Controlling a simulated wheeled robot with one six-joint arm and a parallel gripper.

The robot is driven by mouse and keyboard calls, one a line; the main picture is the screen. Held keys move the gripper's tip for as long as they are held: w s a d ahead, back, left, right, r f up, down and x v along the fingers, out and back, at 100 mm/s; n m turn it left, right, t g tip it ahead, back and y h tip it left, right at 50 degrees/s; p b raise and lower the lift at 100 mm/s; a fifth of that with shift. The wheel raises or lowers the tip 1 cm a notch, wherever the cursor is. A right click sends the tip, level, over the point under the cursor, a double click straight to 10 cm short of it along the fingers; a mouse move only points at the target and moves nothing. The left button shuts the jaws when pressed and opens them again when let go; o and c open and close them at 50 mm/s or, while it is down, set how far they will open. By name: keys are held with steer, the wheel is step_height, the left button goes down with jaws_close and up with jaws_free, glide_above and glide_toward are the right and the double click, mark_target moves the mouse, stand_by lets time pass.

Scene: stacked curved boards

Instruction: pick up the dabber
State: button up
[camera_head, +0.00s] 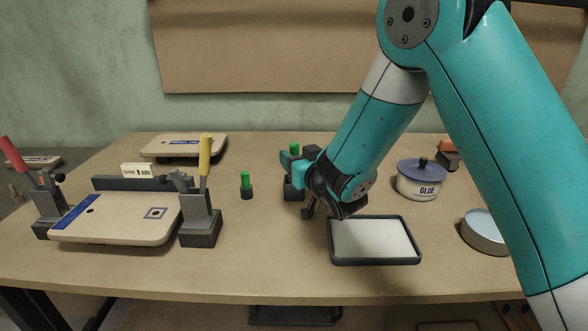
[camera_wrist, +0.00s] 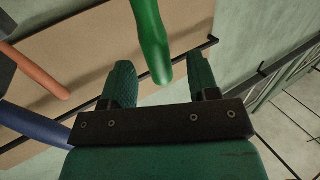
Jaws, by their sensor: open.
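My gripper (camera_head: 299,163) is low over the middle of the table, partly hidden by its own wrist. In the wrist view my gripper (camera_wrist: 160,78) has its two green fingers spread apart. A green rounded handle (camera_wrist: 152,38) comes down between them with gaps on both sides. It looks like the green-topped piece (camera_head: 294,148) at my gripper in the head view, whose lower part is mostly hidden. Another small upright piece with a green top and dark base (camera_head: 246,185) stands apart to the left. I cannot tell for certain which one is the dabber.
A dark-rimmed tray (camera_head: 375,262) with a pale inside lies just right of my gripper. A glue tub (camera_head: 421,181) and a round tin (camera_head: 484,232) stand further right. A clamped board (camera_head: 118,222) fills the left. Orange (camera_wrist: 35,70) and blue (camera_wrist: 32,122) handles show in the wrist view.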

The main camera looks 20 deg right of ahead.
steer(key=w, duration=0.1)
steer(key=w+p, duration=0.1)
steer(key=w, duration=0.2)
steer(key=shift+a, duration=0.3)
steer(key=c, duration=1)
steer(key=shift+r, duration=0.1)
